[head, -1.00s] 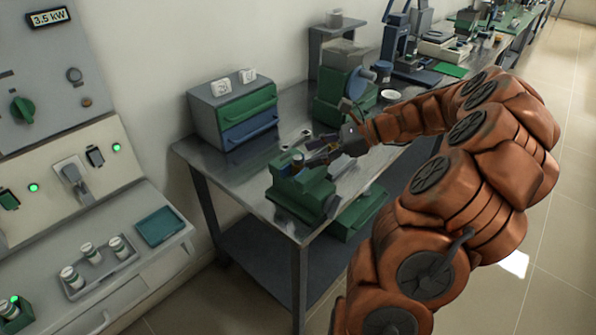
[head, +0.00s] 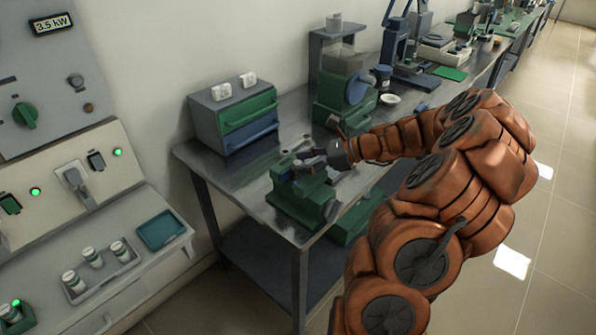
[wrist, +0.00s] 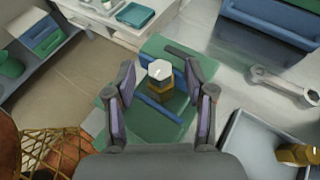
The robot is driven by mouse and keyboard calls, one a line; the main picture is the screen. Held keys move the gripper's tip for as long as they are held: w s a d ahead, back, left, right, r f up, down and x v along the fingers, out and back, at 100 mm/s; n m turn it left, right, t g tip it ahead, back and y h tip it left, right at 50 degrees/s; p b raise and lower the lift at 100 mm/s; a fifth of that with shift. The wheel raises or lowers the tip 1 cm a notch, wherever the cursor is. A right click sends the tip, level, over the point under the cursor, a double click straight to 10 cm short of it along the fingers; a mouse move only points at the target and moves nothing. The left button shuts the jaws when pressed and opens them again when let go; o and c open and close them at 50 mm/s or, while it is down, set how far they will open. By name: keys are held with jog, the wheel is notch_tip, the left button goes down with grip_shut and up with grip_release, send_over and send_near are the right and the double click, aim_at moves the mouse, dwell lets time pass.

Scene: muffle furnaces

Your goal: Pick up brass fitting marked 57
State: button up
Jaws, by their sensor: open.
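A brass fitting with a pale hexagonal top (wrist: 160,71) stands upright in the green vise (wrist: 160,131), between its blue jaws, in the wrist view. A small mark shows on its top, too small to read. My gripper (wrist: 161,76) is open, with one finger on each side of the fitting and visible gaps between. In the head view my gripper (head: 309,161) is over the green vise (head: 297,199) and hides most of the fitting. A second brass fitting (wrist: 297,154) lies in a grey tray (wrist: 235,148) at the lower right of the wrist view; no number is readable on it.
A wrench (wrist: 282,87) lies on the metal bench right of the vise. A drawer box (head: 233,112) and a green machine (head: 340,100) stand behind. At left is a panel with a shelf holding several small jars (head: 93,257) and a teal tray (head: 162,229).

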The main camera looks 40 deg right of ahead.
jog(key=shift+w+a+f, duration=0.1)
jog(key=shift+w, duration=0.05)
grip_shut()
dwell(0.4)
